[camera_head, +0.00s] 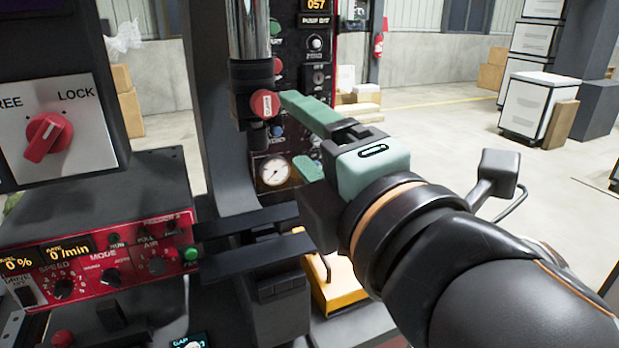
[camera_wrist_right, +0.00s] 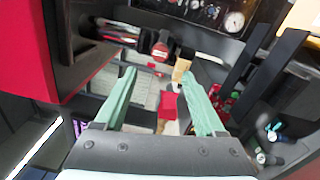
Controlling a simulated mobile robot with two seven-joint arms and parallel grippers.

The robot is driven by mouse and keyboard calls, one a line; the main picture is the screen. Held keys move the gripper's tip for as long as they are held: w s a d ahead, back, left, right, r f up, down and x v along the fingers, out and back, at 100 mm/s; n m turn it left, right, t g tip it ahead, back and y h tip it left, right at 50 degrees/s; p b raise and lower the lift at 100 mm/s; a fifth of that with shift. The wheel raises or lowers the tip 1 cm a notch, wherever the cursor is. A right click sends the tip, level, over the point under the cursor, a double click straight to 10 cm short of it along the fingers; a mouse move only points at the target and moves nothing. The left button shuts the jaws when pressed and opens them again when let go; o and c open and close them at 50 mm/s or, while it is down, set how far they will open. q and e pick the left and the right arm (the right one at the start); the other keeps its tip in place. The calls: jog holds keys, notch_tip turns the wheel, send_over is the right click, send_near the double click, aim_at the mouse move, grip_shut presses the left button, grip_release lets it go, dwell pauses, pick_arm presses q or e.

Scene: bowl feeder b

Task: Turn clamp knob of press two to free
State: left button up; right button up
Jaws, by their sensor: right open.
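A red round knob (camera_head: 265,104) with a pale label sits on the dark column beneath the shiny cylinder; the label is too small to read surely. My right gripper (camera_head: 290,130) is open and empty, its upper green finger close to the right of this knob in the head view; I cannot tell whether they touch. In the right wrist view a red knob (camera_wrist_right: 160,52) shows ahead, between and beyond the fingertips (camera_wrist_right: 158,76). A white plate marked FREE and LOCK (camera_head: 85,125) carries a red selector knob (camera_head: 48,136) at the far left. My left gripper is out of view.
A red control box (camera_head: 110,265) with dials stands at the lower left. A dark panel with a gauge (camera_head: 273,172) is behind my right gripper. A yellow block (camera_head: 338,287) lies below it. Open floor is at the right.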

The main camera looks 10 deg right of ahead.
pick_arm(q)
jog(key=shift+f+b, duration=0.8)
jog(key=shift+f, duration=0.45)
pick_arm(e)
jog(key=shift+s+d, duration=0.25)
jog(key=shift+s, duration=0.45)
